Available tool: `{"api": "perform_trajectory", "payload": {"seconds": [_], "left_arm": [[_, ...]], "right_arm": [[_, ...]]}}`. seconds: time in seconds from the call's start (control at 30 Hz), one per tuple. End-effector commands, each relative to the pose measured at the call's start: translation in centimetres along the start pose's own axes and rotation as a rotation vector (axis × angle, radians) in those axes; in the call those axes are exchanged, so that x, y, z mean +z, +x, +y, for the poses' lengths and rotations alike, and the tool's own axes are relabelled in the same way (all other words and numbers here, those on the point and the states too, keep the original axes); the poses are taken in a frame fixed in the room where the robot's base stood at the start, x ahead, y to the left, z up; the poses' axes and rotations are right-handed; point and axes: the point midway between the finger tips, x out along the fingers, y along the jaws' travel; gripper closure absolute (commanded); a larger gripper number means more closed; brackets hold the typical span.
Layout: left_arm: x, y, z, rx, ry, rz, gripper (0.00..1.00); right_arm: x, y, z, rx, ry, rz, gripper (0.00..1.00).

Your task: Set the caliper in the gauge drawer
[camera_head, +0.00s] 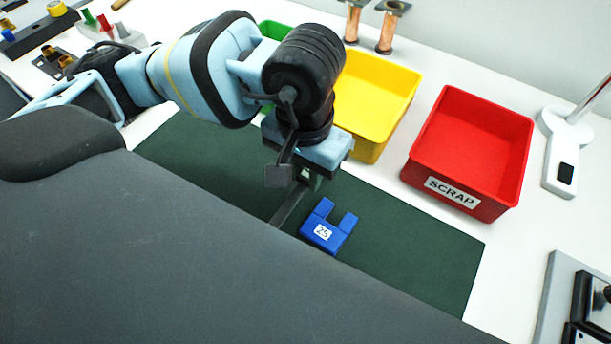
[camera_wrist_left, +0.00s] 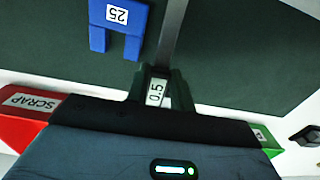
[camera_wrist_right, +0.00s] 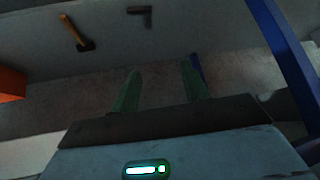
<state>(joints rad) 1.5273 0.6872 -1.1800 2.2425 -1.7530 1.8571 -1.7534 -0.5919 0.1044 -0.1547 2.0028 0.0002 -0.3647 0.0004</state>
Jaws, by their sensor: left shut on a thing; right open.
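My left gripper (camera_head: 306,176) is shut on the caliper (camera_head: 287,207), a long flat grey bar, above the dark green mat (camera_head: 410,240). In the left wrist view the caliper (camera_wrist_left: 172,35) runs out from between the fingers, and a white label reading 0.5 (camera_wrist_left: 156,92) shows at the grip. The arm hides part of it in the head view. I cannot make out a gauge drawer in any view. My right gripper (camera_wrist_right: 160,85) is open and empty in its wrist view, over a dim grey area, and is not seen in the head view.
A blue U-shaped block marked 25 (camera_head: 328,228) lies on the mat close to the caliper. A red SCRAP bin (camera_head: 468,150), a yellow bin (camera_head: 375,100) and a green bin (camera_head: 272,30) stand behind. A hammer (camera_wrist_right: 75,33) and a blue bar (camera_wrist_right: 283,55) show near my right gripper.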

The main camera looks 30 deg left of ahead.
Motion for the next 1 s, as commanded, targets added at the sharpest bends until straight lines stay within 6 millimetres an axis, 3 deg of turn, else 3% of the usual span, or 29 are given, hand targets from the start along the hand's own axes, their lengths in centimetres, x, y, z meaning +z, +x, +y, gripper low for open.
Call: {"api": "perform_trajectory", "payload": {"seconds": [0.2, 0.47, 0.9, 0.93, 1.0], "left_arm": [[-0.9, 0.3, -0.5, -0.001, -0.003, -0.001, 1.00], [-0.8, 3.4, -0.3, -0.001, 0.000, 0.000, 1.00], [-0.8, 4.1, -0.3, 0.000, 0.000, -0.002, 1.00], [-0.7, 4.0, -0.3, -0.001, 0.000, -0.002, 0.73], [-0.7, 4.0, -0.3, -0.001, 0.000, -0.001, 0.68]], "right_arm": [[0.5, -0.3, 0.0, -0.001, -0.002, -0.010, 0.55], [0.2, -0.7, 0.1, 0.000, -0.006, -0.008, 0.55], [0.5, -0.3, 0.1, 0.000, -0.006, -0.011, 0.55], [0.3, -0.3, 0.1, 0.000, -0.006, -0.008, 0.55], [0.1, -0.2, 0.2, 0.001, -0.007, -0.005, 0.55]]}}
